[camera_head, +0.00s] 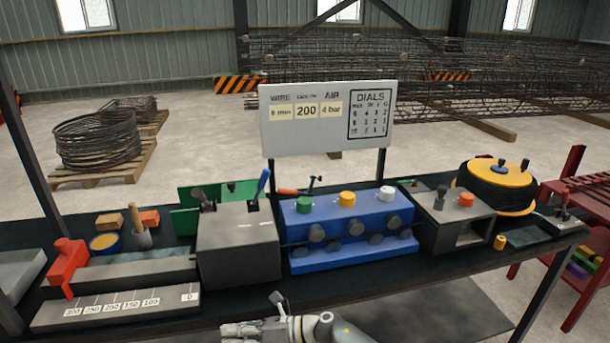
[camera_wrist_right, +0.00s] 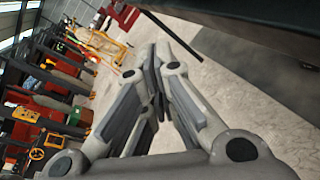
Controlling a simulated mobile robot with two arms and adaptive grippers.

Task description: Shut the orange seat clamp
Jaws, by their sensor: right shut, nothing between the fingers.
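I cannot tell for certain which part is the orange seat clamp. A red-orange block clamp (camera_head: 66,262) stands on the left end of the grey length rail. A small orange-yellow cylinder (camera_head: 499,242) stands at the right, by the grey box with an opening. My right gripper (camera_head: 228,331) is at the bottom of the head view, in front of the bench, apart from both. In the right wrist view its fingers (camera_wrist_right: 157,85) are together and hold nothing. My left gripper is not in view.
The bench holds a grey lever box (camera_head: 238,245), a blue dial box (camera_head: 350,225), a grey box (camera_head: 440,222) and a wire spool (camera_head: 497,185). A sign board (camera_head: 325,120) rises behind. The dark bench edge (camera_wrist_right: 235,20) crosses the upper right wrist view, with bare floor beside it.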

